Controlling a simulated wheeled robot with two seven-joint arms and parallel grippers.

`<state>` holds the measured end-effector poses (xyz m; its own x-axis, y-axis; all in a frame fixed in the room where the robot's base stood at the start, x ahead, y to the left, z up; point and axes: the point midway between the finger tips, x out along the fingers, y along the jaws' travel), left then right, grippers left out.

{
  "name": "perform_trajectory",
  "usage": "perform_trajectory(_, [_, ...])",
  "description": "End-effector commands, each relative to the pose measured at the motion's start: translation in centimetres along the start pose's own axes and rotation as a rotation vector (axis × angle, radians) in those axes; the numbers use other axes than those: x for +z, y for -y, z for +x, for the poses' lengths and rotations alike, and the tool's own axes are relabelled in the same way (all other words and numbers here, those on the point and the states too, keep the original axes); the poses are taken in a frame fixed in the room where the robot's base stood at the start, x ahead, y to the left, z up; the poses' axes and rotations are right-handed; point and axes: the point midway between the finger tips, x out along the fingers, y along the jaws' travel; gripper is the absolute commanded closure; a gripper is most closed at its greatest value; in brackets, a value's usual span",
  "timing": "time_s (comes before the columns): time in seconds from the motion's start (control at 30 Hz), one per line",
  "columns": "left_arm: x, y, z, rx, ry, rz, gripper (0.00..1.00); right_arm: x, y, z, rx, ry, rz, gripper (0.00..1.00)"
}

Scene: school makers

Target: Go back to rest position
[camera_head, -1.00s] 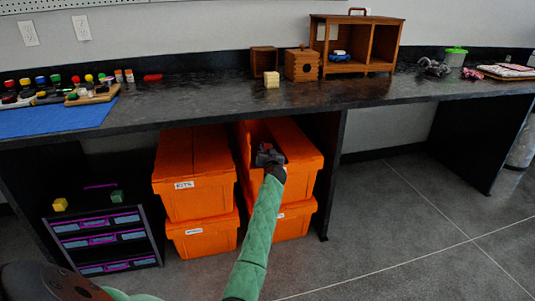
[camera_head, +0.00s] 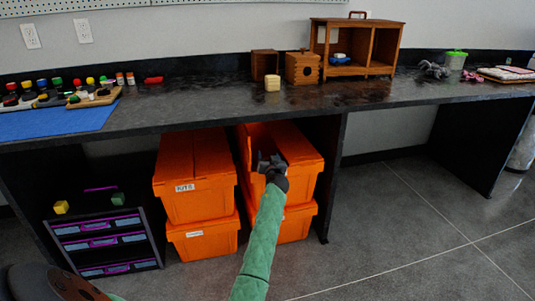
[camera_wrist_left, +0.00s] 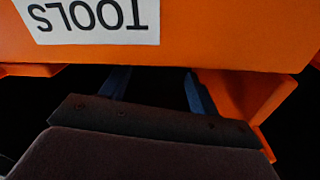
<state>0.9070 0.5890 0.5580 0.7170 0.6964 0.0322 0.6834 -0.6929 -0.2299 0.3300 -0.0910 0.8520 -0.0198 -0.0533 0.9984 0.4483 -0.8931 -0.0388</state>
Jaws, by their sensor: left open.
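My left gripper (camera_head: 271,162) is open, in front of the upper right orange bin (camera_head: 303,164) under the counter. Its green-sleeved arm rises from the bottom of the head view. In the left wrist view, the two bluish fingers (camera_wrist_left: 157,84) are spread apart below an orange bin face with an upside-down "TOOLS" label (camera_wrist_left: 95,20). No object shows between the fingers. My arm and gripper hide part of the bin's front. My right gripper is not in view.
A long dark counter (camera_head: 220,105) spans the view above the bins. An orange bin labelled "KITS" (camera_head: 198,200) stands to the left. A drawer unit (camera_head: 105,240) holds a yellow cube (camera_head: 61,207) and a green cube (camera_head: 118,199). The floor at right (camera_head: 400,230) is clear.

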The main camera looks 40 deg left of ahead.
Motion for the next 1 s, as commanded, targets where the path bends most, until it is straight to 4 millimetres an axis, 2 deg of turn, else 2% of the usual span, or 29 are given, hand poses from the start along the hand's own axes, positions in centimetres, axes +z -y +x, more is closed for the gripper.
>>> perform_trajectory(0.1, [-0.1,0.0,-2.0,0.000,0.001,-0.002,0.39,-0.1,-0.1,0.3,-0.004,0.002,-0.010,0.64])
perform_trajectory(0.3, [0.0,0.0,-4.1,0.000,0.001,-0.001,0.39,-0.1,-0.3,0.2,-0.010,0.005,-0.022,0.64])
perform_trajectory(0.7, [-0.1,-0.1,-4.6,0.003,-0.004,0.034,0.39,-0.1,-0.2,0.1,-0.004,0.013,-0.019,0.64])
perform_trajectory(0.87, [-1.8,-1.5,-4.8,0.075,-0.099,0.106,0.39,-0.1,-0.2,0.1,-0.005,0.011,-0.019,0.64])
perform_trajectory(0.97, [-4.1,-2.7,-5.3,0.145,-0.201,0.120,0.39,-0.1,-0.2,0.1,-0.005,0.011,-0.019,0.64])
perform_trajectory(1.0, [-5.6,-3.0,-5.7,0.171,-0.256,0.117,0.39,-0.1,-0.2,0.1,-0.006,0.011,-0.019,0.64])
